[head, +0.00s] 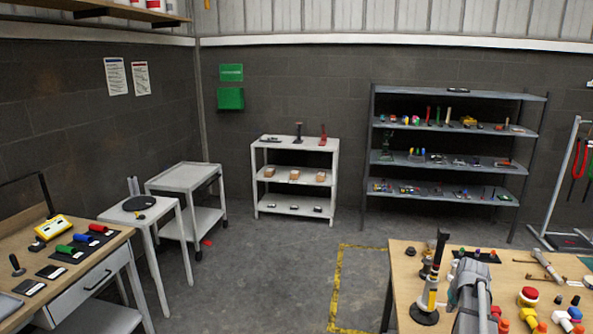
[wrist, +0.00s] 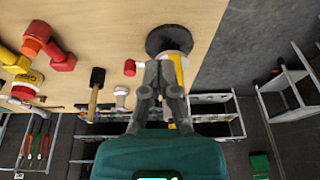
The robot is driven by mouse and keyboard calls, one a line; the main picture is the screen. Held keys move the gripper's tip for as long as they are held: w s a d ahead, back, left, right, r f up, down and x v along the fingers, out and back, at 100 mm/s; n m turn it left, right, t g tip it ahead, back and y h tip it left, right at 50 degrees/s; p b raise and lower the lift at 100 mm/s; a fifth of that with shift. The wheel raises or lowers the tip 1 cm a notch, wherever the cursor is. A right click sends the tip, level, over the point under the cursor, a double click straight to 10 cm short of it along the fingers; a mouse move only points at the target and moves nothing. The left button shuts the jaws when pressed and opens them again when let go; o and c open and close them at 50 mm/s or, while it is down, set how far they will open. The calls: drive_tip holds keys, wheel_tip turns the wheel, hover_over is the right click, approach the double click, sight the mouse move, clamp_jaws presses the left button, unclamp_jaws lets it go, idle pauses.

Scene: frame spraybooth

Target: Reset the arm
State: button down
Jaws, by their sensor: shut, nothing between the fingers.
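My gripper (wrist: 160,72) shows in the wrist view with its two grey fingers drawn together and nothing held between them. Its teal body fills the bottom middle of that view. Behind the fingers is a yellow and white upright tool with a round black base (wrist: 168,38); I cannot tell whether they touch. In the head view, part of my grey arm (head: 468,291) reaches over the wooden bench at the lower right, beside the same upright tool (head: 428,295). The fingertips are not clear in the head view.
The wooden bench (head: 405,290) carries red and yellow fittings (head: 529,297) and a hammer-like tool (wrist: 95,92). A grey shelf rack (head: 450,178) and a white shelf trolley (head: 296,158) stand at the back wall. A left bench (head: 103,262) holds coloured parts. The floor between (head: 270,270) is clear.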

drive_tip(key=s+a+n+g, duration=0.1)
drive_tip(key=s+a, duration=0.2)
drive_tip(key=a, duration=0.9)
drive_tip(key=s+a+n+g, duration=0.1)
drive_tip(key=s+a, duration=0.3)
drive_tip(key=a, duration=0.9)
drive_tip(key=s+a+g, duration=0.1)
drive_tip(key=s+a, duration=0.3)
drive_tip(key=a, duration=0.8)
drive_tip(key=shift+a+f+n+y, duration=0.25)
drive_tip(key=shift+f+n+y, duration=0.05)
drive_tip(key=shift+f+n, duration=0.1)
